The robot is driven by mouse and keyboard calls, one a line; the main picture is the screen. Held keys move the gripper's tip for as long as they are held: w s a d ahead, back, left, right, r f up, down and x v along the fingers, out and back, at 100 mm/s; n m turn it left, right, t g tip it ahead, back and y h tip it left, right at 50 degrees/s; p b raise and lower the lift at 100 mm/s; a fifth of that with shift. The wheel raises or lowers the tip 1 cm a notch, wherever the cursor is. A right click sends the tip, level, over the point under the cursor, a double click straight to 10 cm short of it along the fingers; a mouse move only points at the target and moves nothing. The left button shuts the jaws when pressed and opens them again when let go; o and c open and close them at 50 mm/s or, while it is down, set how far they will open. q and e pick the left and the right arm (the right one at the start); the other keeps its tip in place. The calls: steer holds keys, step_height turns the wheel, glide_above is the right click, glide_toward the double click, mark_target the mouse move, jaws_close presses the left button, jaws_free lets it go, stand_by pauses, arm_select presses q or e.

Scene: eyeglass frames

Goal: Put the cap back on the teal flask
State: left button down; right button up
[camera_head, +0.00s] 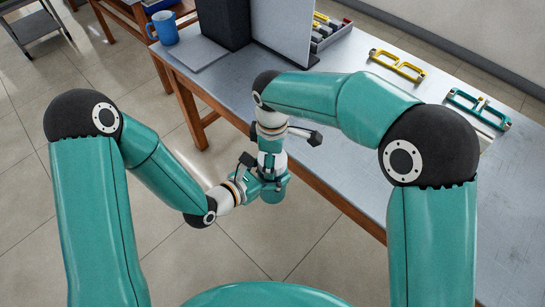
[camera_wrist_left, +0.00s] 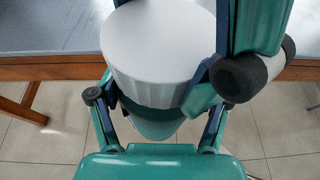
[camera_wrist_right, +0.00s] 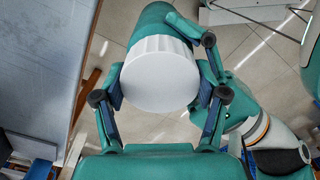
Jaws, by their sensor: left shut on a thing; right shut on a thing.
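The teal flask (camera_wrist_right: 148,22) is held in the air in front of the table, between my two arms. It shows in the head view (camera_head: 274,190), partly hidden by the grippers. My left gripper (camera_wrist_left: 158,105) is shut on the flask's body. The white ribbed cap (camera_wrist_right: 160,78) sits at the flask's mouth end, in line with it. The cap's flat top faces the left wrist camera (camera_wrist_left: 160,40). My right gripper (camera_wrist_right: 160,95) is shut on the cap, its fingers at both sides. No gap shows between cap and flask; whether it is fully seated, I cannot tell.
The grey table (camera_head: 330,155) lies behind and to the right of the grippers. A blue mug (camera_head: 165,28), a grey pad, dark box and panel stand at its far left. Yellow (camera_head: 398,66) and teal (camera_head: 478,108) eyeglass frames lie at right. Open floor is below the grippers.

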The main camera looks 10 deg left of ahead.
steer(key=m, duration=0.5)
steer(key=shift+m, duration=0.3)
steer(key=o, duration=1.3)
steer(key=shift+a+r, duration=0.1)
steer(key=shift+r, duration=2.25)
steer(key=shift+c, duration=0.9)
steer(key=shift+o, duration=0.7)
steer(key=shift+r+n, duration=0.25)
steer(key=shift+n, duration=0.45)
step_height(320, 180, up, 3)
steer(key=n, duration=0.6)
steer(key=shift+f+n, duration=0.1)
steer(key=shift+n, duration=0.2)
